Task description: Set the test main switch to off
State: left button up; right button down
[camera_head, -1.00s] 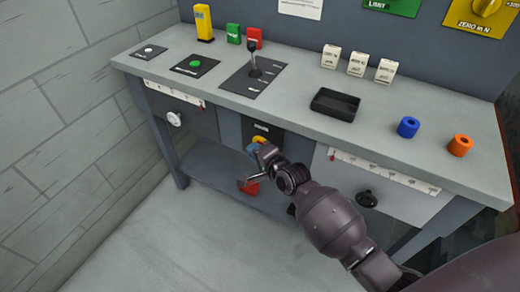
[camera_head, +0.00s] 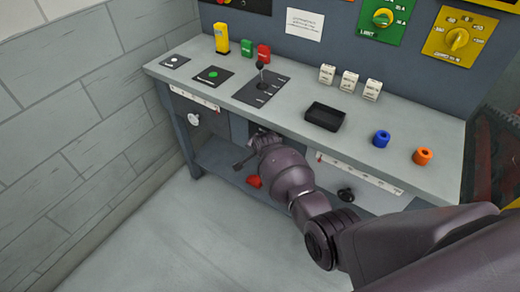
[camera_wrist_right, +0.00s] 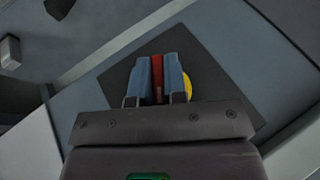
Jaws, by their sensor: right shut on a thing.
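My right gripper (camera_wrist_right: 160,62) has blue fingers. In the right wrist view they are shut on a narrow red handle (camera_wrist_right: 157,80). A yellow round part (camera_wrist_right: 187,88) shows just behind the right finger, and a dark square plate (camera_wrist_right: 210,75) lies behind both. In the head view my right arm reaches to the front of the bench below the tabletop, and its wrist hides the fingers and the switch. I cannot read the switch's position or label. My left gripper is not in view.
A red object (camera_head: 254,181) shows below my wrist. The floor in front is clear.

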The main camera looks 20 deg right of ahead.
jog(key=shift+a+g+h, duration=0.1)
jog(key=shift+g+h, duration=0.4)
jog(key=shift+g, duration=0.2)
jog(key=shift+f+n+g+h+b, duration=0.1)
jog(key=shift+n+g+h+b, duration=0.25)
jog(key=shift+g+h, duration=0.35)
jog(key=shift+n+g+h, duration=0.25)
jog(key=shift+g+h, duration=0.05)
jog(key=shift+g, duration=0.2)
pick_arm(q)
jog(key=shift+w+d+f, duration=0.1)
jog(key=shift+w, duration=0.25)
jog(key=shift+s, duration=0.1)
pick_arm(e)
jog(key=c, duration=1.2)
grip_release()
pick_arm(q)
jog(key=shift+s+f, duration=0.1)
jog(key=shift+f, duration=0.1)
pick_arm(e)
jog(key=shift+o, duration=0.2)
